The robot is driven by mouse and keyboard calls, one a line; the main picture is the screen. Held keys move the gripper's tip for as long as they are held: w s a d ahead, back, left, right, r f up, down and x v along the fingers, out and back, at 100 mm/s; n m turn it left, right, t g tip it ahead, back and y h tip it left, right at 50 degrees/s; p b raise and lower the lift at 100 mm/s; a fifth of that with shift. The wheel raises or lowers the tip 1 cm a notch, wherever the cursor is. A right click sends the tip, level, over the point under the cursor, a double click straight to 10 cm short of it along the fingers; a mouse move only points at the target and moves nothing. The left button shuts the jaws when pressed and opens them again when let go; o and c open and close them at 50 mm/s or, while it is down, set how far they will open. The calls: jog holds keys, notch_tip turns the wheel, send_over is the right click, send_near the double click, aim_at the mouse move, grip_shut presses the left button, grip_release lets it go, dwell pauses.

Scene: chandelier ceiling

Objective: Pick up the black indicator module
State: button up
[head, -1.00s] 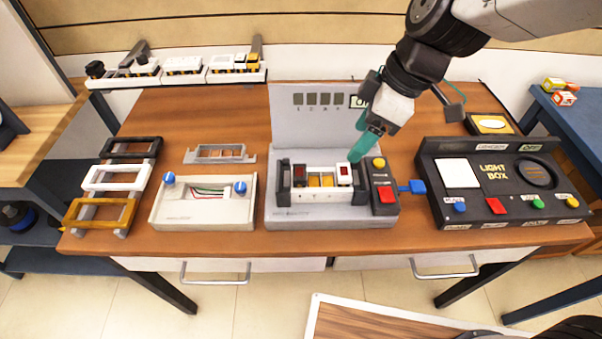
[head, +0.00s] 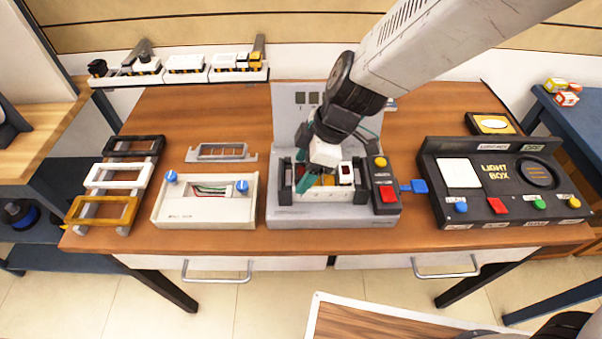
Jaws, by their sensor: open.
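The grey test station (head: 284,213) stands at the middle of the table and holds a small row of modules. A black module with a red window (head: 299,170) sits at the left end of the row, partly hidden by my gripper. A white module with a dark red window (head: 346,173) sits at the right end, with an orange-yellow part (head: 329,181) between them. My gripper (head: 306,184), with teal fingers, is open and points down at the left part of the row, over or beside the black module. I cannot tell whether it touches it.
Right of the row are a yellow button (head: 380,162) and a red button (head: 388,194). A black light box (head: 494,146) stands at the right. A cream wired box (head: 205,214) and coloured frames (head: 118,176) stand left. A white rack (head: 187,77) is behind.

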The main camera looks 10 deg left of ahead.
jog(key=c, duration=1.1)
jog(key=shift+o, duration=0.2)
